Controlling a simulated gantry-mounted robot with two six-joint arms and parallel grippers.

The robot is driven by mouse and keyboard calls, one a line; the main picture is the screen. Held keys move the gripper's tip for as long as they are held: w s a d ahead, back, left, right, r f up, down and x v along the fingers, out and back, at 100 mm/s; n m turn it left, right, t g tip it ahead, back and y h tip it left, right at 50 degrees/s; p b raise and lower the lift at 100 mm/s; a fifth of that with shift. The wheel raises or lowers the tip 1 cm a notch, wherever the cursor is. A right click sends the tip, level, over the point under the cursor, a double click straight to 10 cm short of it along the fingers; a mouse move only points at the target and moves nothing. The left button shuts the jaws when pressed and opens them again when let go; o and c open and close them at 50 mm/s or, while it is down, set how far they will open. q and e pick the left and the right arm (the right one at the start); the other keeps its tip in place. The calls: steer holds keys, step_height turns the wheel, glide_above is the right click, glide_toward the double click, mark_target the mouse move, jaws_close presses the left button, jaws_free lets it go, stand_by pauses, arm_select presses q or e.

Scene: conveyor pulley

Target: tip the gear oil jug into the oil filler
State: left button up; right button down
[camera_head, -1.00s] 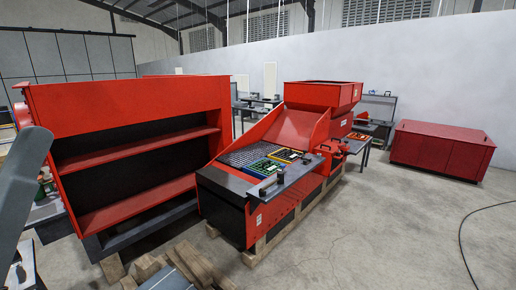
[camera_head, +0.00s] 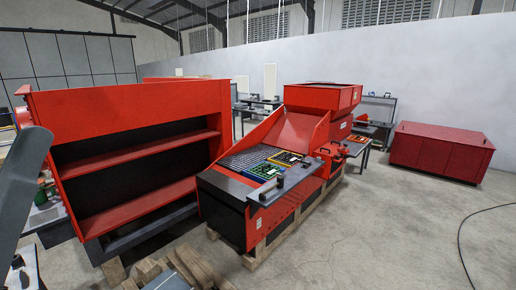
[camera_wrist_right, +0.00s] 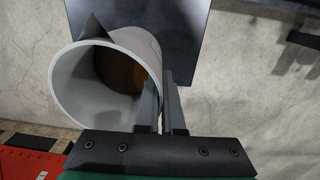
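In the right wrist view, a light grey, round, open-topped vessel (camera_wrist_right: 66,90), which looks like the gear oil jug, has its mouth toward the camera. A brown surface shows inside it, and a dark pointed piece, perhaps its spout, stands at the far rim. The two fingers of my right gripper (camera_wrist_right: 165,100) are close together at the vessel's right side and appear closed on it; the exact contact is hidden. My left gripper is not in view. I cannot pick out the oil filler in either view.
A dark flat plate (camera_wrist_right: 182,40) lies beyond the vessel. In the head view, a red machine (camera_head: 270,215) stands on wooden pallet beams, with a tall red shelf unit (camera_head: 130,110) to its left. A red chest (camera_head: 440,150) stands at right. Concrete floor is open between.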

steer(key=shift+r+p, duration=0.9)
steer(key=shift+r, duration=0.3)
